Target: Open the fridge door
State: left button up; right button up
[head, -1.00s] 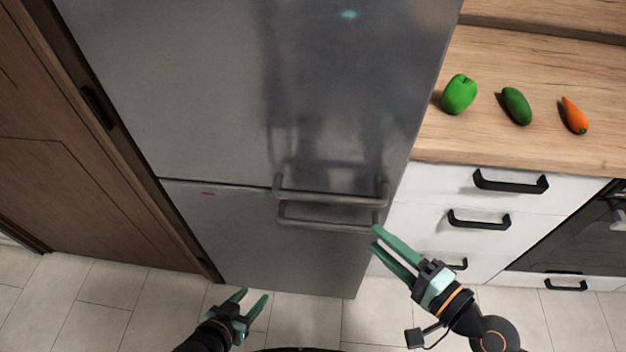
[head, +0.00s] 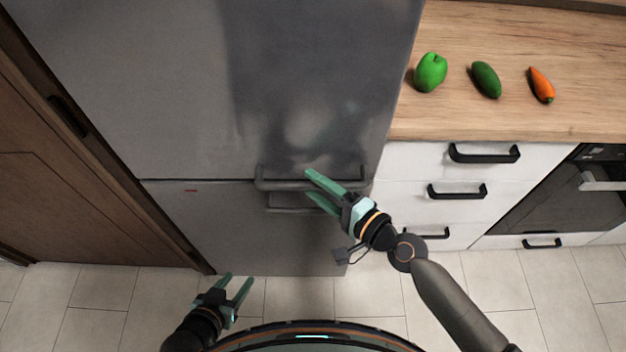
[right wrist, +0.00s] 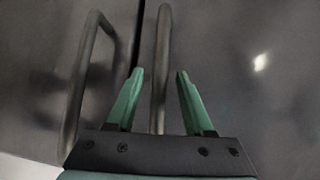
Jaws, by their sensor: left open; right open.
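The grey two-door fridge (head: 180,90) fills the middle of the head view, both doors shut. The upper door's bar handle (head: 275,185) lies just above the seam, and the lower door's handle (head: 285,208) just below it. My right gripper (head: 310,184) is open and empty in front of the handles, pointing left. In the right wrist view, the upper handle (right wrist: 162,60) lines up between the open fingers; whether they reach around it in depth I cannot tell. The lower handle (right wrist: 85,80) is left of them. My left gripper (head: 238,283) is open and empty, low, near the fridge's base.
A wooden counter (head: 560,110) at right holds a green pepper (head: 431,72), a cucumber (head: 486,79) and a carrot (head: 542,84). White drawers (head: 540,165) with black handles and an oven (head: 545,195) are below. A brown door (head: 50,215) stands at left. The tiled floor (head: 90,310) is clear.

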jog(key=shift+w+a+f, duration=0.1)
jog(key=shift+w+a, duration=0.3)
grip_shut()
dwell(1.3)
